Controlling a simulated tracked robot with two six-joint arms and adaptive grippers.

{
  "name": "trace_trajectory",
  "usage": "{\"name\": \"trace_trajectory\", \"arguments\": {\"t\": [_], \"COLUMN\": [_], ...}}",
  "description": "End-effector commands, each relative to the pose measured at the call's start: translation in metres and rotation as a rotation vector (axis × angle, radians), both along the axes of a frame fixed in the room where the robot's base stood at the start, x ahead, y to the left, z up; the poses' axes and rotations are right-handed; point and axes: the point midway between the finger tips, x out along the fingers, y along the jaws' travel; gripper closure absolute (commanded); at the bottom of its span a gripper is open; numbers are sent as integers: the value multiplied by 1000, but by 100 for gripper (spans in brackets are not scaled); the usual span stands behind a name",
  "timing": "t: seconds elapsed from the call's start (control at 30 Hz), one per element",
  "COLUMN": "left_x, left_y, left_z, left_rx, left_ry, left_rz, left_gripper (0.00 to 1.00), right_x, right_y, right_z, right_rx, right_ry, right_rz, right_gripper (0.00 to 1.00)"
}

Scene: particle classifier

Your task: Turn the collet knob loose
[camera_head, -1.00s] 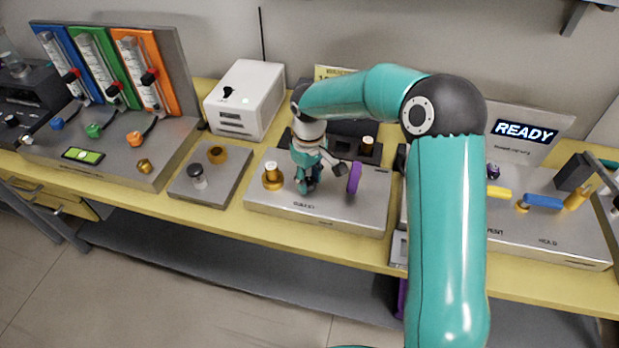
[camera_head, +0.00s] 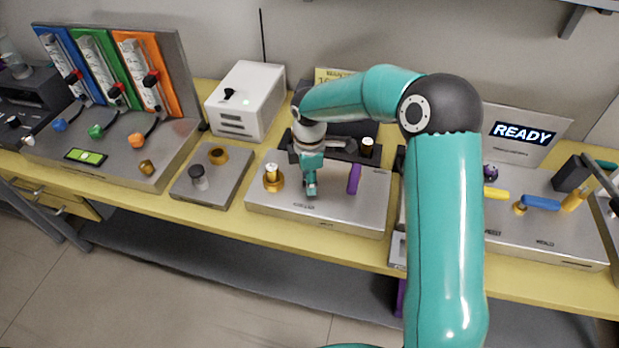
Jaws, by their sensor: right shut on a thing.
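My right gripper (camera_head: 310,190) points down at the middle of the grey metal plate (camera_head: 340,213), low over its top. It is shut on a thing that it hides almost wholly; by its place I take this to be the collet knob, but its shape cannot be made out. A brass fitting (camera_head: 272,179) with a pale top stands upright to the left of the gripper, apart from it. A purple part (camera_head: 354,179) stands to the right of the gripper and shows as a narrow upright block. My left gripper is not in view.
A small plate with a dark-topped vial (camera_head: 198,177) lies to the left. A white box (camera_head: 245,99) and a dark rack (camera_head: 350,148) stand behind. A panel reading READY (camera_head: 524,132) is at right. My right arm hides part of the bench.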

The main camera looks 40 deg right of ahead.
Motion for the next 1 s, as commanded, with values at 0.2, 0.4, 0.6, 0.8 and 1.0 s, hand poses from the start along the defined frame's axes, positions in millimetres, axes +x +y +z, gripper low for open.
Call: {"name": "trace_trajectory", "arguments": {"t": [0.2,0.4,0.6,0.8,1.0], "left_x": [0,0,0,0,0], "left_y": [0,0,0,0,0], "left_z": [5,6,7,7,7], "left_rx": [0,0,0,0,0], "left_ry": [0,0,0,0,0], "left_rz": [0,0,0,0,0], "left_gripper": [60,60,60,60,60], "right_x": [3,4,4,4,4], "right_y": [0,0,0,0,0], "right_z": [3,3,3,3,3], "right_rx": [-2,-1,-1,-2,-2], "right_ry": [-13,-13,-13,-14,-14], "right_rz": [163,260,305,316,315], "right_gripper": [96,96,96,96,96]}}
